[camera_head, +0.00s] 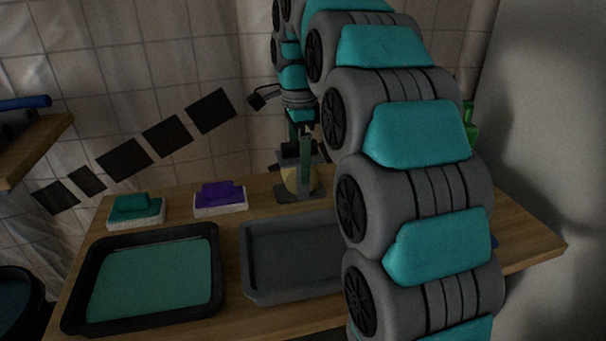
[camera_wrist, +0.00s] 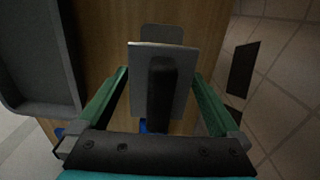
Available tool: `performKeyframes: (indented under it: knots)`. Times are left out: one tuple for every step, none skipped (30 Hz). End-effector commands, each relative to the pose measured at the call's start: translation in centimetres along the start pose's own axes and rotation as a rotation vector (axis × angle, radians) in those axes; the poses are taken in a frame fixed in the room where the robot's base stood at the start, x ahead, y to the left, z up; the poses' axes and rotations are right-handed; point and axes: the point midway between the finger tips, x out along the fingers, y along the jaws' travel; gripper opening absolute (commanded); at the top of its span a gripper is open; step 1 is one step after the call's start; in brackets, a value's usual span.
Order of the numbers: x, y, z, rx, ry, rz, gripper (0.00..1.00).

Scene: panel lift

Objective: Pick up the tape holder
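The tape holder (camera_head: 297,192) stands on the wooden table near the back wall, behind the grey tray. It has grey plates, a dark upper part and a pale yellowish round part. In the wrist view the tape holder (camera_wrist: 182,62) shows from above as a grey plate with a dark handle, between the two green fingers. My gripper (camera_wrist: 160,73) is open, one finger on each side of it, with gaps visible on both sides. In the head view my gripper (camera_head: 304,140) is just above the holder, pointing down; its fingers are partly hard to make out.
A black tray with teal liquid (camera_head: 215,290) and an empty grey tray (camera_head: 262,297) lie in front. A teal-topped sponge block (camera_head: 136,209) and a purple-topped one (camera_head: 219,197) sit at the back left. A green bottle (camera_head: 470,125) is partly hidden behind my arm.

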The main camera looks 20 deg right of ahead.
Motion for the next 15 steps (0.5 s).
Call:
performKeyframes:
  knots:
    - [-0.02, 0.01, -0.01, 0.000, 0.000, 0.000, 0.94]
    - [-0.02, 0.01, -0.02, 0.000, 0.000, 0.000, 0.91]
    - [-0.02, 0.02, -0.02, 0.000, 0.000, 0.000, 0.86]
    - [-0.02, 0.02, -0.02, 0.000, 0.000, 0.001, 0.83]
    - [-0.02, 0.02, -0.02, 0.000, 0.000, 0.001, 0.80]
    - [-0.02, 0.03, -0.02, 0.000, 0.000, 0.001, 0.75]
    - [-0.02, 0.03, -0.02, 0.000, 0.000, 0.001, 0.72]
    - [-0.02, 0.03, -0.02, 0.000, 0.000, 0.001, 0.69]
    - [-0.02, 0.03, -0.02, 0.000, 0.000, 0.001, 0.64]
    - [-0.03, 0.03, -0.02, 0.000, 0.000, 0.000, 0.61]
    - [-0.03, 0.03, -0.03, 0.000, 0.000, 0.001, 0.57]
    - [-0.02, 0.03, -0.02, 0.000, 0.000, 0.001, 0.53]
    - [-0.02, 0.03, -0.02, 0.000, 0.000, 0.001, 0.49]
    - [-0.03, 0.04, -0.02, 0.000, 0.000, 0.001, 0.46]
    - [-0.03, 0.03, -0.03, 0.000, 0.000, 0.000, 0.41]
